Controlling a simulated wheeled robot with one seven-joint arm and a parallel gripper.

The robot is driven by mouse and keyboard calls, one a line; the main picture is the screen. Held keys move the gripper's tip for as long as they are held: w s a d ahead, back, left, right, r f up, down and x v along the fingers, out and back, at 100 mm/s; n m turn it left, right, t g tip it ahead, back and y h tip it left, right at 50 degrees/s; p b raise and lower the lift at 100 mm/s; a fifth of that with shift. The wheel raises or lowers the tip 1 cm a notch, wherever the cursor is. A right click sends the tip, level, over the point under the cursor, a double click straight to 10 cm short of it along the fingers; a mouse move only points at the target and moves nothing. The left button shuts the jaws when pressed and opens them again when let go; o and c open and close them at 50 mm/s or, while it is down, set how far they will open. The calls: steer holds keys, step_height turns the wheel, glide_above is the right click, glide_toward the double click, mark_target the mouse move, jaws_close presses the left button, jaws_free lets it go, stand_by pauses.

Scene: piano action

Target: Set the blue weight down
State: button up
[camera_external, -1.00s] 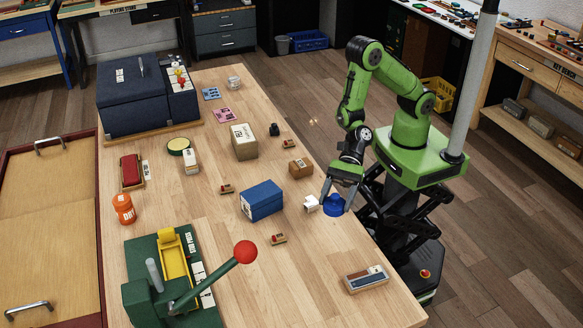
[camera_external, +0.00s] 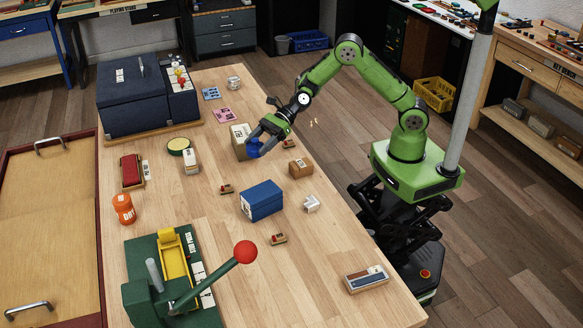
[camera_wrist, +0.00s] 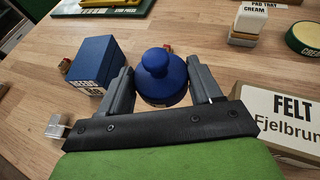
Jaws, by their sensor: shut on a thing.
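The blue weight (camera_wrist: 162,76) is round with a knob on top. My gripper (camera_wrist: 160,86) is shut on it, with a grey finger on each side in the wrist view. In the outside view the blue weight (camera_external: 253,148) is held in my gripper (camera_external: 258,140) in front of the cream-topped felt box, partly hiding it. The weight looks upright in the wrist view. I cannot tell its exact height above the table.
The felt box (camera_wrist: 288,125) is close by on the right in the wrist view. A blue box (camera_external: 262,200), a small brown box (camera_external: 300,167) and a white block (camera_external: 312,203) stand on the wooden table (camera_external: 330,265).

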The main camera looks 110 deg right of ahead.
mark_target(261, 173)
step_height(261, 173, down, 9)
steer(key=b, duration=0.3)
steer(key=shift+a, duration=0.1)
steer(key=o, duration=1.6)
steer(key=shift+f, duration=0.15)
